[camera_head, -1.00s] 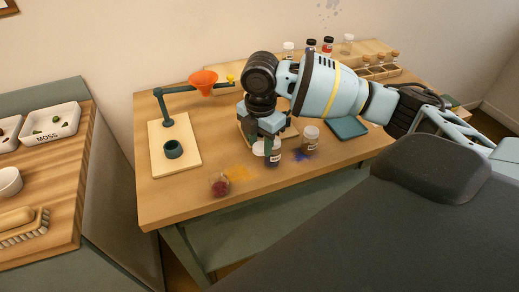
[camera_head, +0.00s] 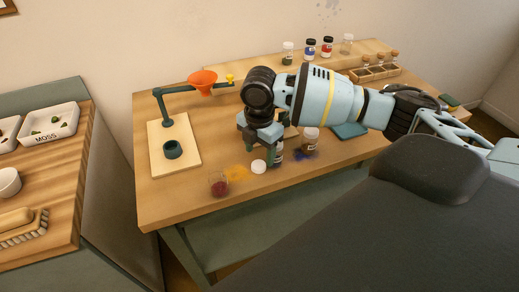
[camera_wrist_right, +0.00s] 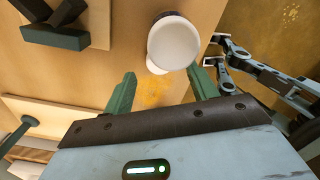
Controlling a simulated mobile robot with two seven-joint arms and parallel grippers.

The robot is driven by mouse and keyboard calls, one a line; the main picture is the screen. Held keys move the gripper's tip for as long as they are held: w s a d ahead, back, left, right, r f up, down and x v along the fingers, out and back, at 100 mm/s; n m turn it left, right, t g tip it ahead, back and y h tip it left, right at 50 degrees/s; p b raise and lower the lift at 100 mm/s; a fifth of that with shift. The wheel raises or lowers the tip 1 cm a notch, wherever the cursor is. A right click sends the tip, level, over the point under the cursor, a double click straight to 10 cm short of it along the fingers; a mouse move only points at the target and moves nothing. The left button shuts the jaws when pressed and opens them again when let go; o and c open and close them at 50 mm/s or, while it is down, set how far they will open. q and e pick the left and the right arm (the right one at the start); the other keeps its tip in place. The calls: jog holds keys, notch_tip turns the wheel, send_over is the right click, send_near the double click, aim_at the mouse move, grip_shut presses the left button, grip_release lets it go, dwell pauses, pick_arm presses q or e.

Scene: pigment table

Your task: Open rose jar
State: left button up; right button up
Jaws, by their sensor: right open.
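A glass jar with dark red powder (camera_head: 219,187) stands near the table's front left; I see no lid on it. A white round lid (camera_head: 259,166) is right of it, near the front edge; it also shows in the wrist view (camera_wrist_right: 174,42), just beyond my fingertips. I cannot tell if it lies loose. My right gripper (camera_head: 262,148) is open, pointing down above and behind the lid; its fingers (camera_wrist_right: 160,86) are apart with nothing between them. A labelled jar (camera_head: 278,152) is partly hidden behind the right finger.
A brown-filled jar (camera_head: 310,139) stands to the right, near a blue-grey tray (camera_head: 349,130). Several jars, including a red one (camera_head: 327,48), stand at the back. Yellow powder (camera_head: 237,172) marks the table.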

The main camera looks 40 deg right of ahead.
aim_at(259, 164)
pick_arm(q)
jog(key=shift+w+a+r+p, duration=0.1)
jog(key=shift+w+r+p, duration=0.35)
jog(key=shift+r, duration=0.2)
pick_arm(e)
notch_tip(259, 164, up, 12)
jog(key=shift+f, duration=0.1)
